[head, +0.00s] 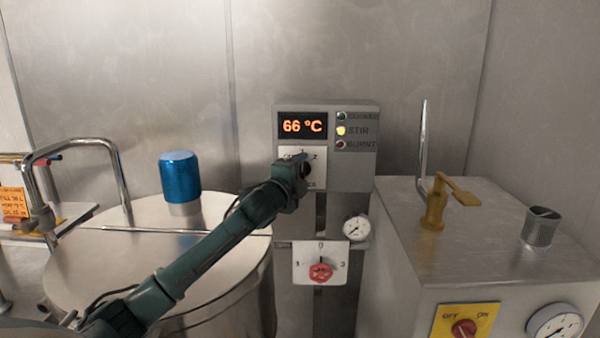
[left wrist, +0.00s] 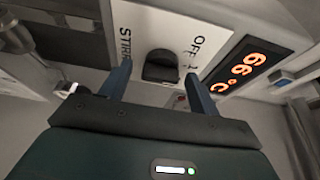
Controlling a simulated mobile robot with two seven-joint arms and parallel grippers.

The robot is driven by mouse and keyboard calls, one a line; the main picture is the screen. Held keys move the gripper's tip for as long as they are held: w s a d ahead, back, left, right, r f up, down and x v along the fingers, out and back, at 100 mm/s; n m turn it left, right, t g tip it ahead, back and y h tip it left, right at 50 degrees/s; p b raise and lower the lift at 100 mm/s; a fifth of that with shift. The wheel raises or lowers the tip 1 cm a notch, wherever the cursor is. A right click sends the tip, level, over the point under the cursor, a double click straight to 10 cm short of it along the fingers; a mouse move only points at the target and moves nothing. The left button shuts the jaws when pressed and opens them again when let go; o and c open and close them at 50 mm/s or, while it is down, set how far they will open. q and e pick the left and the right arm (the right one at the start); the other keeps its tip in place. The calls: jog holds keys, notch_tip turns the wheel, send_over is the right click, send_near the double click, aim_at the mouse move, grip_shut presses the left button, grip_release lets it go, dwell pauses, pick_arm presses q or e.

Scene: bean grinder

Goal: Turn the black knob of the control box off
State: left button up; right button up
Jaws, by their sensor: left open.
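The grey control box (head: 355,180) is on the back wall in the head view. Its display (head: 303,125) reads 66 °C in orange. Below it is a white dial plate (head: 289,153), partly hidden by my left gripper (head: 301,170). In the left wrist view the black knob (left wrist: 162,66) sits on this plate, near the printed "OFF" and another partly hidden label. My left gripper is open, one finger (left wrist: 117,80) on each side of the knob. I cannot tell whether the fingers touch it. My right gripper is not in view.
Below the box are a gauge (head: 355,228) and a white plate with a red knob (head: 321,272). A steel vat (head: 100,262) with a blue-topped cylinder (head: 180,177) stands left. A metal cabinet (head: 400,245) with a brass valve (head: 436,205) stands right.

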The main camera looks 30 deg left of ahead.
pick_arm(q)
jog(key=shift+c, duration=0.3)
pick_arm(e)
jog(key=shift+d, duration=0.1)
pick_arm(q)
jog(key=c, duration=0.9)
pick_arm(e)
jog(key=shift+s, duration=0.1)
pick_arm(q)
jog(key=shift+f, duration=0.1)
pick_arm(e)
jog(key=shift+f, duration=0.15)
